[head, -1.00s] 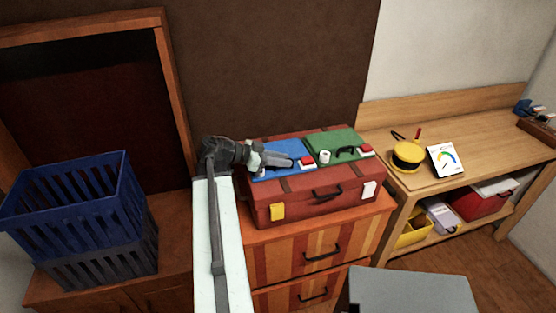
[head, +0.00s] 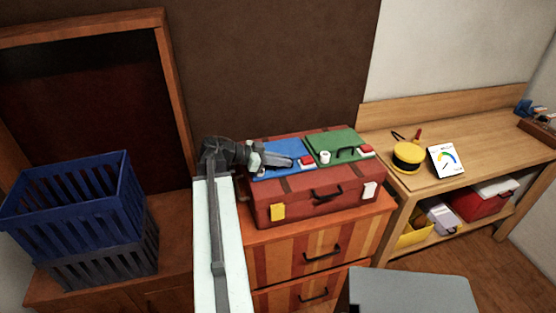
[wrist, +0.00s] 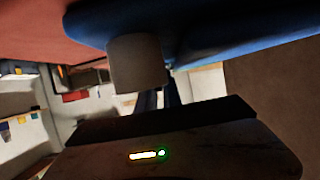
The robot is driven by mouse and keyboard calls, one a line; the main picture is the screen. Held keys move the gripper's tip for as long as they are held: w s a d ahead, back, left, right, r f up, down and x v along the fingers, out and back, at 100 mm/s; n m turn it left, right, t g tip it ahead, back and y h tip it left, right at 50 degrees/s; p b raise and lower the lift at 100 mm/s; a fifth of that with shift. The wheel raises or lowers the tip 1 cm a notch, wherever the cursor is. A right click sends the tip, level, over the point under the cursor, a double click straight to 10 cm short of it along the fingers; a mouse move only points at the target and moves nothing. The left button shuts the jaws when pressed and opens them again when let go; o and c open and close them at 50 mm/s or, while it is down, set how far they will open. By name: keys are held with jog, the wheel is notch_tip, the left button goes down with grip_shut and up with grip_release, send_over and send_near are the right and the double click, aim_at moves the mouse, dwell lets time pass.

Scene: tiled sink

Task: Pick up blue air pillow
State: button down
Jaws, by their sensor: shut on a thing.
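The blue air pillow (head: 283,148) is a flat blue shape on the left part of the red suitcase's top. It spans the top of the wrist view (wrist: 215,30), close to the camera. My gripper (head: 286,161) reaches in from the left, with its grey fingers at the near side of the pillow. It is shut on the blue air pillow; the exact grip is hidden.
The red suitcase (head: 320,198) stands on a striped drawer cabinet (head: 285,255). A green piece (head: 338,143) lies right of the pillow, with small red and white items around. A blue crate (head: 70,205) stands left. A wooden bench (head: 480,140) holds a yellow spool (head: 407,152).

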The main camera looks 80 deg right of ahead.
jog(key=shift+w, duration=0.1)
dwell(0.6)
notch_tip(320, 180, up, 10)
jog(key=p, duration=1)
jog(key=shift+d+r, duration=0.1)
